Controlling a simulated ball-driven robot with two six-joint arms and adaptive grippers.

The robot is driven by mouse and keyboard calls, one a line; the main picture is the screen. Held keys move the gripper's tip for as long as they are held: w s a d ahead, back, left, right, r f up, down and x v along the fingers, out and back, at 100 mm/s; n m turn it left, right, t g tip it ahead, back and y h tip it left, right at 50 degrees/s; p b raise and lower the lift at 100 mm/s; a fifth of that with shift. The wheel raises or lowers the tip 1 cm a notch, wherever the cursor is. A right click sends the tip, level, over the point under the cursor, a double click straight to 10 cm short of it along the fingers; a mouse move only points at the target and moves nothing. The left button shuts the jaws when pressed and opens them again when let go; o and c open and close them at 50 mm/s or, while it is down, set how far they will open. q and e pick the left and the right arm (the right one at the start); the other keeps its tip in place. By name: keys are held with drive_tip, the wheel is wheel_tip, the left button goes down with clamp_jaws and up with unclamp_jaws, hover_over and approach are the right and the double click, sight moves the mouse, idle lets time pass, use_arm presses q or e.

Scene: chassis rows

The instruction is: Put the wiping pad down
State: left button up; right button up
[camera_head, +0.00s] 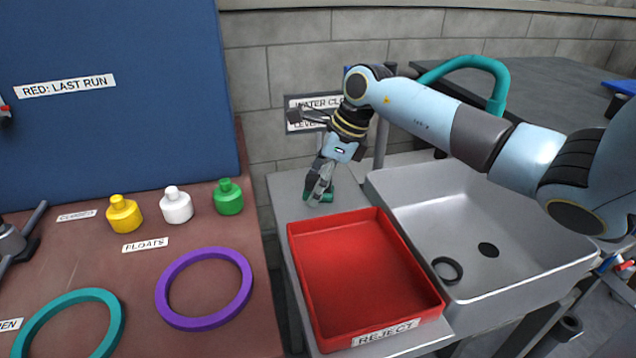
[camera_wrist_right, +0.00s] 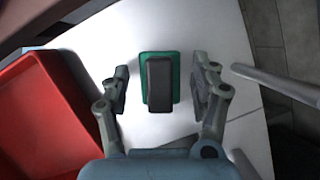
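The wiping pad is green with a dark block-like handle on top (camera_wrist_right: 160,85). In the head view its green edge (camera_head: 329,197) shows on the grey counter behind the red tray, partly hidden by my right gripper (camera_head: 319,190). In the right wrist view the pad lies flat on the pale counter between the two fingers of my right gripper (camera_wrist_right: 162,88). The fingers are spread, with a gap on each side of the handle, and hold nothing. My left gripper is not in view.
A red tray labelled REJECT (camera_head: 372,335) stands in front of the pad. A grey sink (camera_head: 520,275) with a dark ring (camera_head: 447,269) is to its right, with a teal tap (camera_head: 495,95). At left, a brown bench (camera_head: 190,345) carries several bottles and rings.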

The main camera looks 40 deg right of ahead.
drive_tip(key=shift+r+p, duration=0.25)
drive_tip(key=shift+p, duration=0.05)
drive_tip(key=v, duration=1.1)
drive_tip(key=shift+r, duration=0.4)
drive_tip(key=shift+s+d, duration=0.1)
drive_tip(key=shift+d, duration=0.05)
